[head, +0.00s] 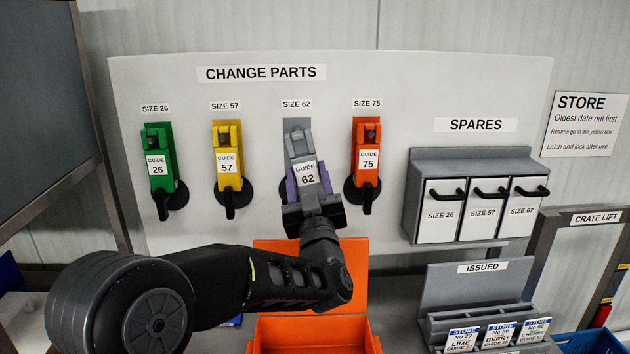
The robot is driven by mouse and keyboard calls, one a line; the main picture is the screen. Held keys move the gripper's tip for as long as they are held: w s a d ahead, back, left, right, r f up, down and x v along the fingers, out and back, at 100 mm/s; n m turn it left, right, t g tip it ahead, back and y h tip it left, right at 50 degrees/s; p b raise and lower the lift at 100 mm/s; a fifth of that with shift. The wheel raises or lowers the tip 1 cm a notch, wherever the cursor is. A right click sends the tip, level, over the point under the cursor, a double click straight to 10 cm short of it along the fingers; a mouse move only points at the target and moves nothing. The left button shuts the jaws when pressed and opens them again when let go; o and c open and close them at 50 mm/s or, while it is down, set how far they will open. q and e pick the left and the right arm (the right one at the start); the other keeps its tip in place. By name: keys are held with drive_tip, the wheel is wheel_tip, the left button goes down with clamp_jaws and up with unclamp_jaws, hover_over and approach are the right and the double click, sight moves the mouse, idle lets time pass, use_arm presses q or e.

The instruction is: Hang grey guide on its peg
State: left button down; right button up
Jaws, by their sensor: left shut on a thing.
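The grey guide (306,172), labelled 62, is at the SIZE 62 place on the white change parts board (420,90). My left gripper (308,187) reaches up from below and is shut on the grey guide, with its purple-edged fingers at the guide's sides. The guide's upper end is in front of the grey backing under the SIZE 62 label (297,104). The peg is hidden behind the guide, so I cannot tell whether the guide rests on it. My right gripper is not in view.
Green (159,160), yellow (228,160) and orange (367,160) guides hang on either side, close to my gripper. An orange box (312,335) stands below my arm. A grey spares cabinet (470,155) and an issued card rack (475,290) are at right.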

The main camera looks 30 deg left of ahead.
use_arm(q)
drive_tip(key=shift+a, duration=0.1)
drive_tip(key=shift+r, duration=0.1)
drive_tip(key=shift+w, duration=0.1)
drive_tip(key=shift+w+a+f, duration=0.15)
drive_tip(key=shift+w+a, duration=0.95)
drive_tip(key=shift+w, duration=0.3)
drive_tip(key=shift+w+a+f, duration=0.1)
drive_tip(key=shift+w+a, duration=0.95)
drive_tip(key=shift+w, duration=0.4)
drive_tip(key=shift+w+a+f, duration=0.15)
drive_tip(key=shift+w+a, duration=0.95)
drive_tip(key=shift+w, duration=0.3)
drive_tip(key=shift+w+a+f+b, duration=0.15)
drive_tip(key=shift+w+f+b, duration=0.05)
drive_tip(key=shift+f+b, duration=0.1)
drive_tip(key=shift+w+a+f+b, duration=0.3)
drive_tip(key=shift+w+b, duration=0.1)
drive_tip(key=shift+b, duration=0.35)
drive_tip(key=shift+r, duration=0.1)
